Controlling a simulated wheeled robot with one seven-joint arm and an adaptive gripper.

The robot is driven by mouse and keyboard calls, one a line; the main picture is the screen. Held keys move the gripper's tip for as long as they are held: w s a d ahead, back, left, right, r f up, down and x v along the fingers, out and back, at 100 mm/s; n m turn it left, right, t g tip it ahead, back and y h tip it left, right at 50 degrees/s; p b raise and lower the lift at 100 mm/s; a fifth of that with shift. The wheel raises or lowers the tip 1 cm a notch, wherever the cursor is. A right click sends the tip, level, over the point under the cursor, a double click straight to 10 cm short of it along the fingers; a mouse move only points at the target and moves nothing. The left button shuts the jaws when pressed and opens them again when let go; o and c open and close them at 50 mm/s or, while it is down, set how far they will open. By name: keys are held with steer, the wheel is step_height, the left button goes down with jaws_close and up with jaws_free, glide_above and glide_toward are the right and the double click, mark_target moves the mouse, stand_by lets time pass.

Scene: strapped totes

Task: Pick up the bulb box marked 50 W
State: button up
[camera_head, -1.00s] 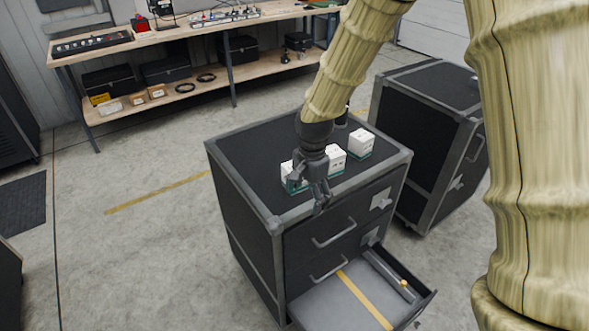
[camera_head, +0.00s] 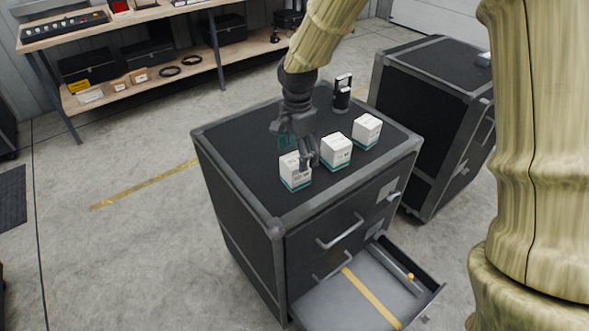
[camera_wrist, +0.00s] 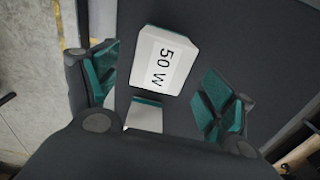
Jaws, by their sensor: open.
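The bulb box marked 50 W (camera_wrist: 166,60) is white with its label facing up in the wrist view. It lies between the two spread fingers, a little beyond them. Part of another white surface with a teal edge (camera_wrist: 145,114) shows nearer the palm, mostly hidden. In the head view, white boxes with teal bases stand on the black case top: a front-left one (camera_head: 293,174), a middle one (camera_head: 336,152) and a right one (camera_head: 367,131). Labels are unreadable in the head view.
The black case (camera_head: 240,165) has grey edges and an open lower drawer (camera_head: 345,300). A black object with a handle (camera_head: 342,94) stands at the back of its top. A second case (camera_head: 425,90) is behind right. A workbench (camera_head: 150,75) stands at the far left.

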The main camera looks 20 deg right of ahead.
steer(key=shift+a+f+p, duration=0.15)
steer(key=shift+f+p, duration=0.5)
steer(key=shift+f, duration=1.2)
steer(key=shift+a+f+p, duration=0.1)
steer(key=shift+f+p, duration=0.5)
steer(key=shift+f, duration=1.2)
steer(key=shift+c, duration=0.5)
steer(key=c, duration=1)
